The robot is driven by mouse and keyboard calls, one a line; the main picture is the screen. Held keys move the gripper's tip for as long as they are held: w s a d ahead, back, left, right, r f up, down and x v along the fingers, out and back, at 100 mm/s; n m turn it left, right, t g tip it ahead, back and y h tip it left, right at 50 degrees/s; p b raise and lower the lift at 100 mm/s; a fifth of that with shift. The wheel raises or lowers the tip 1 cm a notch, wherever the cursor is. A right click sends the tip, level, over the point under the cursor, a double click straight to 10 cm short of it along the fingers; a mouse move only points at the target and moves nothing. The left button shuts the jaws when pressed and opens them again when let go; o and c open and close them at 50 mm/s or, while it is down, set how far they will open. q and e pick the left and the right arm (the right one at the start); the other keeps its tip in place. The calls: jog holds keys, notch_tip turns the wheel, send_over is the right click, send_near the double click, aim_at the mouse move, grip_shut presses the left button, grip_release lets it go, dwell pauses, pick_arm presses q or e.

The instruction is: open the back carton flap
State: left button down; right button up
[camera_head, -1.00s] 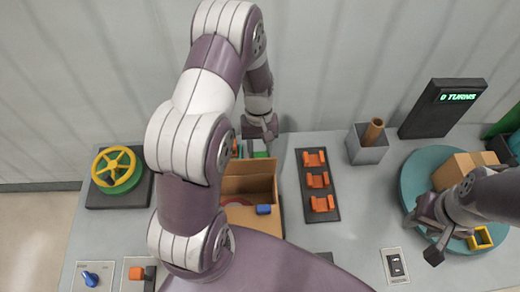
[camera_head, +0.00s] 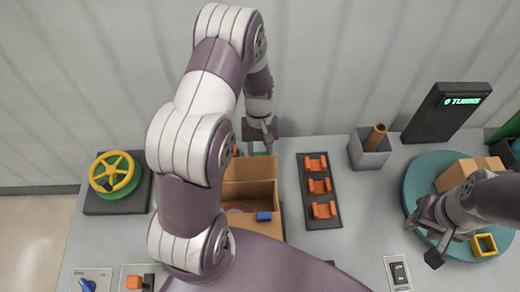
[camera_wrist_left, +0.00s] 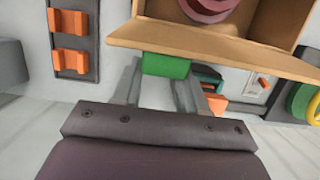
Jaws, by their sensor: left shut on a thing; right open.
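The carton (camera_head: 262,191) stands at the middle of the table, partly hidden by my left arm; its inside shows. Its back flap (camera_head: 250,167) is raised at the far side and also shows in the left wrist view (camera_wrist_left: 215,48). A green tab (camera_wrist_left: 166,65) is at the flap's edge. My left gripper (camera_head: 262,143) is behind the carton, and in the left wrist view its fingers (camera_wrist_left: 155,85) are shut on the green tab. My right gripper (camera_head: 424,238) is open and empty over the edge of the turntable (camera_head: 412,180).
A black panel with orange clips (camera_head: 319,200) lies right of the carton. A grey bin (camera_head: 369,152) with a brown cylinder stands behind it. A yellow handwheel (camera_head: 115,172) is at left. A display (camera_head: 447,110) stands at back right. The wall is close behind the table.

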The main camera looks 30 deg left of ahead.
pick_arm(q)
jog(key=shift+f, duration=0.1)
jog(key=c, duration=0.7)
grip_release()
jog(key=shift+o, duration=0.5)
jog(key=shift+w, duration=0.1)
jog(key=shift+a, duration=0.1)
jog(key=p+v, duration=0.2)
jog(key=v, duration=1)
jog(key=shift+r, duration=0.35)
jog(key=shift+w, duration=0.1)
